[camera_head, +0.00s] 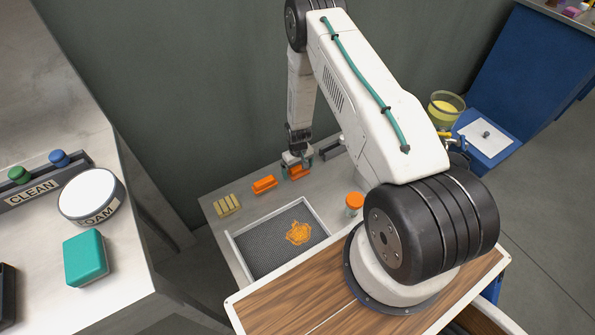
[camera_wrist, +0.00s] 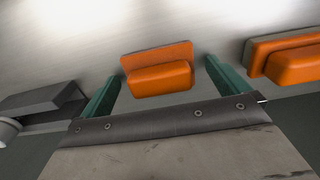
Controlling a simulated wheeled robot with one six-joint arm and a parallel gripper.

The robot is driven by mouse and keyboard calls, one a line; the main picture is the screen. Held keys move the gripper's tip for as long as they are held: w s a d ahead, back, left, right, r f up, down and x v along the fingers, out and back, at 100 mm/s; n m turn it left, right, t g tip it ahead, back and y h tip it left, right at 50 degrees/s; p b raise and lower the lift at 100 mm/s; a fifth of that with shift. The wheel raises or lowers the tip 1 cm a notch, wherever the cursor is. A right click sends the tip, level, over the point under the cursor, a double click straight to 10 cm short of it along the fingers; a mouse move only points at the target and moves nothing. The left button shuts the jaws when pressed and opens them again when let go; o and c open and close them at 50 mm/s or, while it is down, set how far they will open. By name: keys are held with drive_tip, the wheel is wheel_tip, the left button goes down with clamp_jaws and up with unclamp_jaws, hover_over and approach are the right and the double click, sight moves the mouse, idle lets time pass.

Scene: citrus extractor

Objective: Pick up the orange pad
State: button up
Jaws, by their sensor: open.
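An orange pad (camera_wrist: 160,78) with a flat back plate and a raised block lies on the grey metal surface, between the two green fingers of my gripper (camera_wrist: 162,70) in the wrist view. The fingers are open, with a gap at each side of the pad. In the head view my gripper (camera_head: 297,163) is low at the back of the counter, right over this orange pad (camera_head: 297,173) and partly covering it. A second orange pad (camera_head: 264,184) lies to its left; it shows at the right edge of the wrist view (camera_wrist: 292,63).
Several yellow pieces (camera_head: 228,205) lie left of the pads. A tray (camera_head: 233,250) with a dark mesh and orange pulp is in front. A dark bracket (camera_wrist: 45,103) stands beside my gripper, left in the wrist view. An orange-lidded jar (camera_head: 354,201) is to the right.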

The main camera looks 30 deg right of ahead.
sight(298, 167)
drive_tip(key=c, duration=1)
wheel_tip(298, 167, up, 10)
drive_tip(key=shift+r, duration=0.1)
drive_tip(key=shift+o, duration=0.9)
drive_tip(key=shift+c, duration=0.5)
